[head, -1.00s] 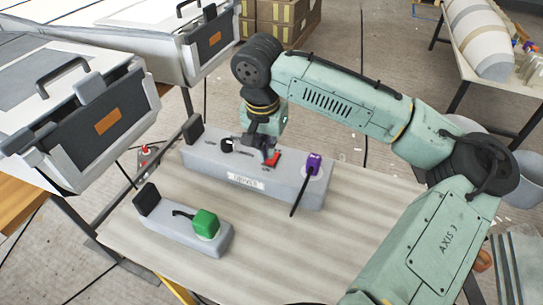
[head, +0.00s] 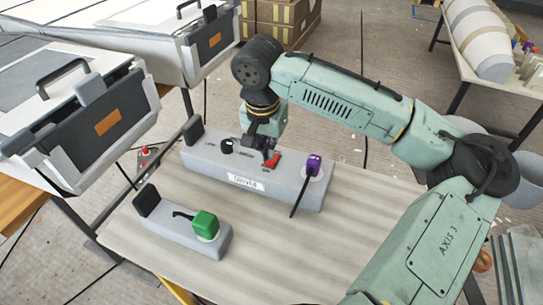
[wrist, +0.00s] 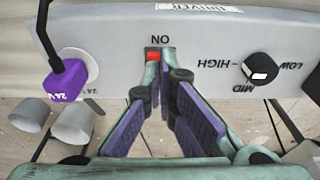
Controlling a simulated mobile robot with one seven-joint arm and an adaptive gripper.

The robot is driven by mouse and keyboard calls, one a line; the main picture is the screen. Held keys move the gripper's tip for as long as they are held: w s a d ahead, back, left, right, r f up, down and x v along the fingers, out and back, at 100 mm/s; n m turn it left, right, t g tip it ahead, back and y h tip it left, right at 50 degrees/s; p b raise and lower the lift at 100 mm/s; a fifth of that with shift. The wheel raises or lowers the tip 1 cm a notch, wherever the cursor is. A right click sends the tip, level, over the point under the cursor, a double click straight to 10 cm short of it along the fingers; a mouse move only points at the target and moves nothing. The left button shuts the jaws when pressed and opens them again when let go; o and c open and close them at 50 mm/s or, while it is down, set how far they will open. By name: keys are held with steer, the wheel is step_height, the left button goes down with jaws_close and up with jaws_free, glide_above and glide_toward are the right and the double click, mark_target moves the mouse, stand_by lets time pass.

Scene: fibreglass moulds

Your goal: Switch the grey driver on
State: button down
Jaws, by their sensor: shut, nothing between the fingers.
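The grey driver (head: 208,160) is a long box on the table; its dial (head: 227,146) and red switch (head: 272,160) are on top. In the wrist view the driver (wrist: 205,35) appears upside down, with the red switch (wrist: 153,57) beside the word ON and the LOW-MID-HIGH dial (wrist: 262,68) to the right. My gripper (head: 267,157) is shut and empty, pointing down at the switch. In the wrist view its fingertips (wrist: 159,70) are right at the switch and partly cover it. I cannot tell whether they touch it, or which way the rocker is set.
A purple 24 V plug (head: 314,165) with a black cable stands on the driver, right of the switch. A smaller grey box (head: 170,230) with a green plug (head: 205,224) lies in front. The table's right side (head: 300,255) is clear.

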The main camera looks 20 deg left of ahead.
mark_target(268, 168)
steer(key=shift+f+b, duration=0.65)
steer(key=shift+f, duration=0.5)
stand_by(0.5)
steer(key=shift+r, duration=0.15)
step_height(268, 168, up, 7)
steer(key=p, duration=0.6)
steer(key=shift+s, duration=0.1)
stand_by(0.5)
